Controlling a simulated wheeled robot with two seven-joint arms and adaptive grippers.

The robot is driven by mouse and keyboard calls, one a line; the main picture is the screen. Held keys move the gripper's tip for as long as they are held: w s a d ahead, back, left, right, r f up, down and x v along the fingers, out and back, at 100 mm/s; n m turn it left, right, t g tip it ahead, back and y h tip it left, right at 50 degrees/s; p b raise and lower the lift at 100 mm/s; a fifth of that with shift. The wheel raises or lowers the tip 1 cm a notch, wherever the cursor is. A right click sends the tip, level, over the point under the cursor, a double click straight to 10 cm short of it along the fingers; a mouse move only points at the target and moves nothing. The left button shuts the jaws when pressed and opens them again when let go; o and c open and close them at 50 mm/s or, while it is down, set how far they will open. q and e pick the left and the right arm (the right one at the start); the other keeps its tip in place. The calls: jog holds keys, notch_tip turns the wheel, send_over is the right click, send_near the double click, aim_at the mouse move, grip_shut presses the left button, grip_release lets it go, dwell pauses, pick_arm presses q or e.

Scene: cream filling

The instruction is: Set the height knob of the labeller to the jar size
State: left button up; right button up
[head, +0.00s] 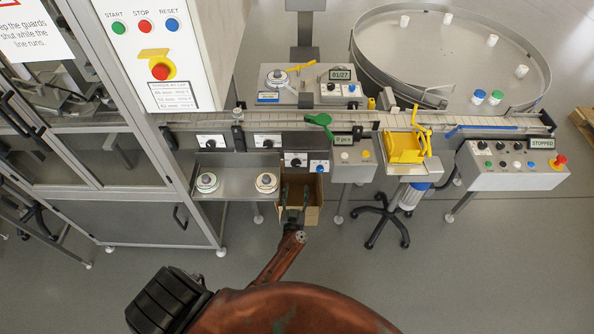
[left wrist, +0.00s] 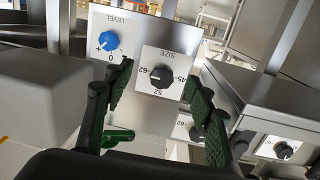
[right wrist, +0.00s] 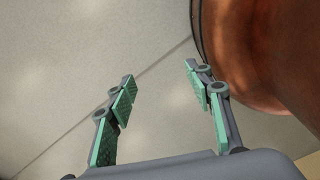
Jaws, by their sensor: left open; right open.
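My left gripper (head: 293,196) is in front of the line, near the small panels below the conveyor. In the left wrist view its open fingers (left wrist: 158,85) frame a white plate with a black SIZE knob (left wrist: 160,78), marked 62, 52 and 45. The knob shows between the fingers, apart from them; its exact pointer setting is hard to tell. A blue LEVEL knob (left wrist: 109,40) sits to its left. White jars (head: 491,40) stand on the round table. My right gripper (right wrist: 160,78) is open and empty above bare floor.
An open cardboard box (head: 313,213) stands below the panels, under my left gripper. A metal shelf (head: 237,184) with two round pieces is to its left. The conveyor (head: 360,119) runs behind. A yellow bin (head: 404,148) and a control box (head: 500,178) stand to the right.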

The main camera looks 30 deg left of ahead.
aim_at(296, 165)
pick_arm(q)
jog(key=w+a+r, duration=0.1)
jog(key=w, duration=0.1)
jog(key=w+a+r+n+y+b, duration=0.1)
jog(key=w+a, duration=0.1)
jog(key=w, duration=0.1)
jog(key=w+a+r+y+b, duration=0.1)
jog(key=w, duration=0.1)
jog(key=shift+w+a+r, duration=0.15)
jog(key=shift+a+r, duration=0.05)
jog(key=shift+a, duration=0.15)
jog(key=shift+w+a, duration=0.25)
jog(key=shift+w, duration=0.15)
jog(key=shift+r+n, duration=0.1)
jog(key=shift+n, duration=0.2)
pick_arm(e)
jog(key=f, duration=0.1)
jog(key=s+f, duration=0.1)
jog(key=shift+s+f, duration=0.3)
jog(key=shift+f, duration=0.05)
pick_arm(q)
jog(key=shift+c, duration=0.6)
pick_arm(e)
jog(key=shift+w+a, duration=0.1)
pick_arm(q)
jog(key=c, duration=1)
jog(key=shift+c, duration=0.2)
